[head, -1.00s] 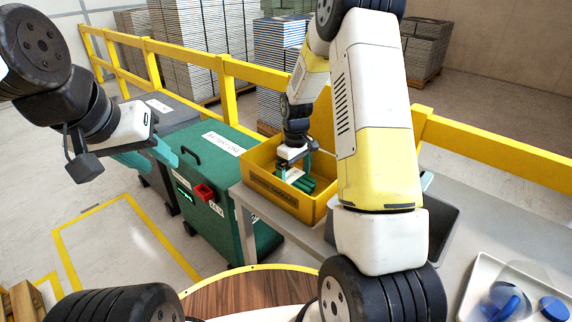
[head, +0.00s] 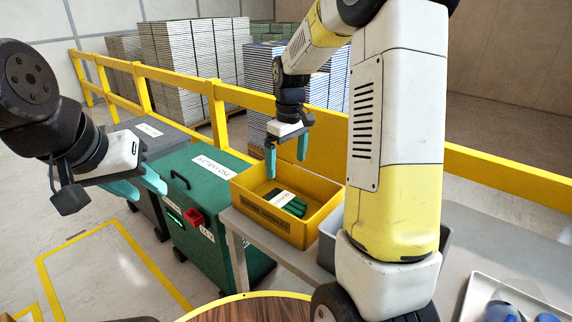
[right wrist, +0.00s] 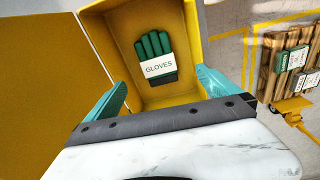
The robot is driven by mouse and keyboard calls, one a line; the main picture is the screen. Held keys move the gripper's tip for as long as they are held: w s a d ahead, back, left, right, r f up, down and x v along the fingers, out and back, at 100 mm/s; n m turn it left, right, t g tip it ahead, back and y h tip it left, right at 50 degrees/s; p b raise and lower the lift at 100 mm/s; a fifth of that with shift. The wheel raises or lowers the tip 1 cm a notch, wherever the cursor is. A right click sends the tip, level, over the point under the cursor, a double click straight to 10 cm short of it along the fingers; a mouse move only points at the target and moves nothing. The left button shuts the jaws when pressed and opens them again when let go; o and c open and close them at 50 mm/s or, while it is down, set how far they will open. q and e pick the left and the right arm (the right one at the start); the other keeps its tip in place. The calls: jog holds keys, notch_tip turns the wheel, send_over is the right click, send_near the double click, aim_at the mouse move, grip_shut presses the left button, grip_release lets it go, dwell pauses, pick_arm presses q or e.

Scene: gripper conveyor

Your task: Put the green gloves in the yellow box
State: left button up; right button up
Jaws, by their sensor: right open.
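The green gloves (head: 291,205), with a white label band, lie on the floor of the yellow box (head: 279,229). In the right wrist view the gloves (right wrist: 155,54) lie flat in the box (right wrist: 204,58), and the label reads GLOVES. My right gripper (head: 286,158) is open and empty above the box, apart from the gloves. Its teal fingers show on both sides in the right wrist view (right wrist: 162,92). My left gripper (head: 150,185) is empty at the left, its teal fingers apart, away from the box.
The box stands on a grey table (head: 246,222) beside a green cabinet (head: 187,183). A grey bin (head: 329,243) is right of the box, partly behind my right arm. A pale tray (head: 482,290) with blue items is at the lower right. A yellow railing (head: 250,97) runs behind.

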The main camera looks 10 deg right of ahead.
jog(key=s+r+m+t, duration=0.1)
jog(key=s+r+m, duration=0.1)
jog(key=s+r, duration=0.2)
jog(key=s+a+r+m+t+y, duration=0.1)
jog(key=s+r+m+t, duration=0.1)
jog(key=s, duration=0.9)
jog(key=s+r+m+t, duration=0.2)
jog(key=s+r, duration=0.3)
jog(key=s, duration=0.3)
jog(key=shift+a+r+y, duration=0.15)
jog(key=shift+r+y, duration=0.2)
jog(key=shift+y, duration=0.05)
jog(key=shift+s, duration=0.1)
